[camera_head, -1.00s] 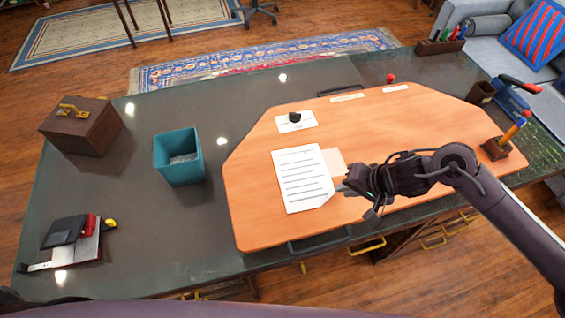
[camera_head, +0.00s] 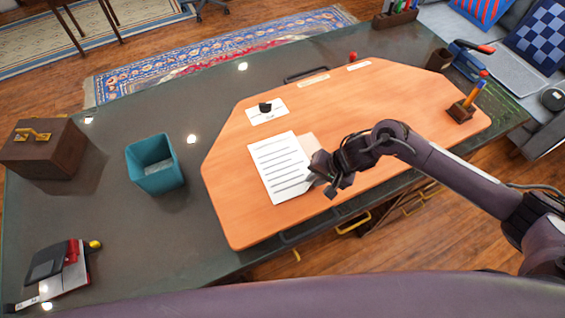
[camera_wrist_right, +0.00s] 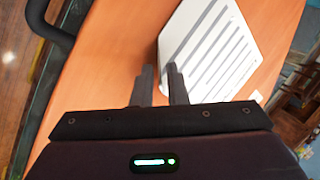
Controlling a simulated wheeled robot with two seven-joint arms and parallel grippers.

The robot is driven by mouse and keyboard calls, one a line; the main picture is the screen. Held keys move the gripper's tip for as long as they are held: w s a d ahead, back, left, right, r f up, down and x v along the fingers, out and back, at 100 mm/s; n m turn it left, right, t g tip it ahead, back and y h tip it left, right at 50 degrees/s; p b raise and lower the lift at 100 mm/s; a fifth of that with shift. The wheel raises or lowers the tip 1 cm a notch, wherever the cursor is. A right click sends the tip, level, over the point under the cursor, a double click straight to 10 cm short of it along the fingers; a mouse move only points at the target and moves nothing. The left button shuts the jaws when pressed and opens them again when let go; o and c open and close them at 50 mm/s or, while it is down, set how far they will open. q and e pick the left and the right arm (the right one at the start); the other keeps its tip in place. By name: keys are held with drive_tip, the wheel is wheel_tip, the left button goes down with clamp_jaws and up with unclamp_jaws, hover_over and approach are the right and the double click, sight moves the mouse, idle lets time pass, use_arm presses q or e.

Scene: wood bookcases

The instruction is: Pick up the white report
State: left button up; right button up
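The white report (camera_head: 280,168), a sheet with dark printed lines, lies flat on the orange board (camera_head: 232,215) on the dark table. My right gripper (camera_head: 318,182) is at the report's right edge in the head view. In the right wrist view the report (camera_wrist_right: 212,48) lies just beyond the fingertips. Whether the fingers touch the paper I cannot tell. My left gripper is not in view.
A card with a black object (camera_head: 266,110) lies behind the report. A teal bin (camera_head: 155,165) and a brown box (camera_head: 45,150) stand left. A pen holder (camera_head: 462,110) stands right. The board left of the report is clear.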

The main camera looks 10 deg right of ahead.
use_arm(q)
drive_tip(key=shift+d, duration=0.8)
